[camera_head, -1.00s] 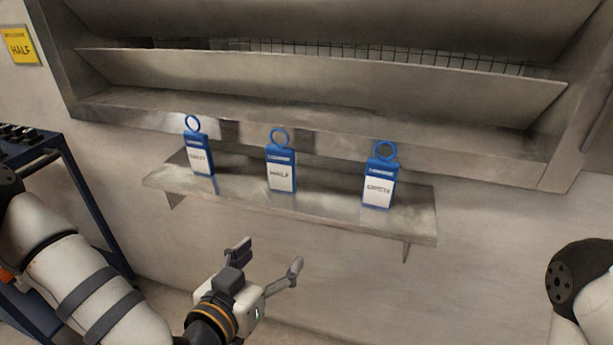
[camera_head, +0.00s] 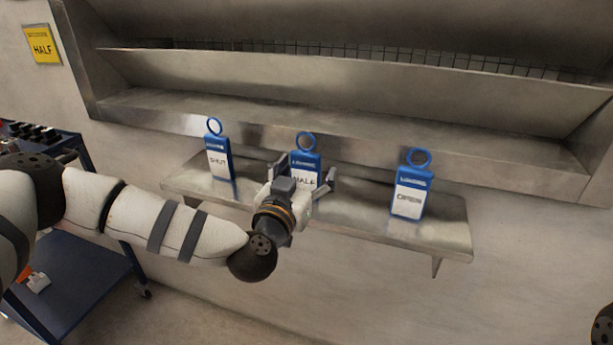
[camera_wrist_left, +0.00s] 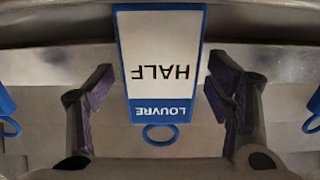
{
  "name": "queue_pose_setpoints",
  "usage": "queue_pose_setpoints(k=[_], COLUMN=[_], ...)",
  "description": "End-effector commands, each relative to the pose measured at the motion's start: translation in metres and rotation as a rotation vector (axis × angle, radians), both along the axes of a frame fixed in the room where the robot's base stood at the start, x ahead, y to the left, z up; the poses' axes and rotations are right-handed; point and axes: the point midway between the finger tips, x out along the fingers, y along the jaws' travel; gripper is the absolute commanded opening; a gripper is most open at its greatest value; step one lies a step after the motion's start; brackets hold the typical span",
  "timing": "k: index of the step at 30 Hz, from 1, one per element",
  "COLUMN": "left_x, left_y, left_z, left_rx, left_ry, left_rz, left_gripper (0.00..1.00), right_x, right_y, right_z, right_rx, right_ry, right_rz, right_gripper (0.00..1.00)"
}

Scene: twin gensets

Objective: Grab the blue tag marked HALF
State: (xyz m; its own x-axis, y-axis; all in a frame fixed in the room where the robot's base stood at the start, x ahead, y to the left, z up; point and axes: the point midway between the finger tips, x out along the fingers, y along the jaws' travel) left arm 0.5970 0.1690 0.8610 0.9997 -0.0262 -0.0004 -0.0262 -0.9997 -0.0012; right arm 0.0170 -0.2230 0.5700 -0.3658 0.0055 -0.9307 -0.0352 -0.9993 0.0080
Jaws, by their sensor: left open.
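The blue tag marked HALF (camera_head: 306,166) stands upright in the middle of the metal shelf (camera_head: 440,232), its ring on top. My left gripper (camera_head: 306,178) is open in front of it and hides its lower part in the head view. In the left wrist view the HALF tag (camera_wrist_left: 160,62) appears upside down, between the two spread fingers of the left gripper (camera_wrist_left: 160,100). Gaps show on both sides, so neither finger touches it there. My right gripper is not in view.
A blue tag marked SHUT (camera_head: 218,160) stands left of the HALF tag, and one marked OPEN (camera_head: 410,190) stands to the right. A louvre housing (camera_head: 350,80) overhangs the shelf. A yellow HALF sign (camera_head: 42,45) is on the wall. A blue cart (camera_head: 85,285) stands at left.

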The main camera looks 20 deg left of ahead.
Motion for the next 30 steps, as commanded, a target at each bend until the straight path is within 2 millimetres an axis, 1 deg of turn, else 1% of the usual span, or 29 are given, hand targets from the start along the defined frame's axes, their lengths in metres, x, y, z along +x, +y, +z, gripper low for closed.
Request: queue_pose_setpoints(k=[6, 8, 9, 11, 12, 13, 20, 23, 26, 29, 30], left_x=[0.002, 0.002, 0.002, 0.001, 0.001, 0.001, 0.001, 0.001, 0.002, 0.002, -0.006], left_y=[0.0, 0.0, 0.0, 0.0, 0.0, 0.0, 0.0, 0.0, 0.0, 0.0, -0.006], left_z=[0.001, 0.001, 0.001, 0.001, 0.001, 0.001, 0.001, 0.004, 0.016, 0.041, 0.05], left_rx=[0.0, -0.001, -0.001, -0.001, -0.001, -0.001, -0.001, -0.001, -0.001, -0.001, -0.002], left_ry=[0.0, 0.0, 0.0, 0.0, 0.0, 0.0, 0.0, -0.002, -0.005, -0.012, -0.012], left_rz=[-0.001, -0.001, -0.001, -0.001, -0.001, -0.001, 0.0, -0.001, -0.001, -0.001, -0.006], left_gripper=[0.73, 0.6, 0.51, 0.37, 0.28, 0.25, 0.25, 0.25, 0.25, 0.25, 0.25], right_x=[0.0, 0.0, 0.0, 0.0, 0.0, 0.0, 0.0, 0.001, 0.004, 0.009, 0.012], right_y=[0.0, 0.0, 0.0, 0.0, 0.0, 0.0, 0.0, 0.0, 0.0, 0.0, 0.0], right_z=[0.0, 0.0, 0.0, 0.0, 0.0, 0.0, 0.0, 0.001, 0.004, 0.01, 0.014], right_rx=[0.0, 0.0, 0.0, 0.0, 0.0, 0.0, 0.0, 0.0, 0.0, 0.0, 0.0], right_ry=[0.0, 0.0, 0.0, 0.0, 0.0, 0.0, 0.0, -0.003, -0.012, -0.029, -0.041], right_rz=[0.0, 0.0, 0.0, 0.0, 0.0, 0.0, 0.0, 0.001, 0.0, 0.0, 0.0], right_gripper=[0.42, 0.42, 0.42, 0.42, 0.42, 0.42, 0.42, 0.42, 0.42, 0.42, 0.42])
